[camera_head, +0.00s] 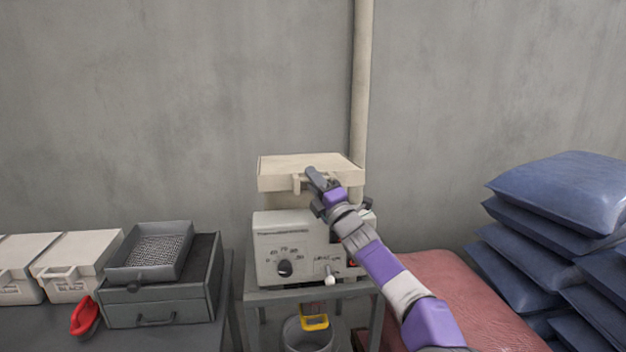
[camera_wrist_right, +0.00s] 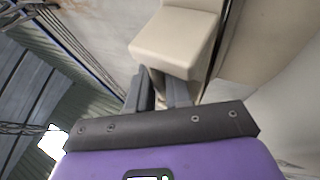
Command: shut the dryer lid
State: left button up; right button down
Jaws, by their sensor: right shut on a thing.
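The dryer (camera_head: 290,225) is a pale box with a dial and a lever on its front, standing on a small grey table. Its cream lid (camera_head: 300,164) is raised, with a gap between it and the body. My right gripper (camera_head: 314,180) is at the lid's front edge, to the right of a small tab there. In the right wrist view, the fingers (camera_wrist_right: 162,92) are shut on a cream block, the lid's handle (camera_wrist_right: 172,45). The fingertips are partly hidden behind it. My left gripper is not in view.
A pipe (camera_head: 362,80) runs up the wall behind the dryer. Blue sacks (camera_head: 565,195) are stacked at the right, near a red sack (camera_head: 450,285). A grey drawer unit (camera_head: 165,308), pale bins (camera_head: 75,255) and a red scoop (camera_head: 85,316) are at the left. A bucket (camera_head: 306,338) stands below the dryer.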

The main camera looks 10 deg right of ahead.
jog(key=c, duration=1.1)
grip_release()
jog(key=shift+s+d+f+b, duration=0.2)
jog(key=shift+s+f+b, duration=0.05)
jog(key=shift+f+b, duration=0.1)
jog(key=shift+s+d+f, duration=0.15)
jog(key=shift+s+f, duration=0.05)
jog(key=shift+s, duration=0.05)
jog(key=v, duration=0.2)
jog(key=b+v, duration=0.1)
jog(key=v, duration=0.1)
jog(key=b+v, duration=0.1)
jog(key=v, duration=0.1)
jog(key=shift+s+r, duration=0.2)
jog(key=shift+r, duration=0.05)
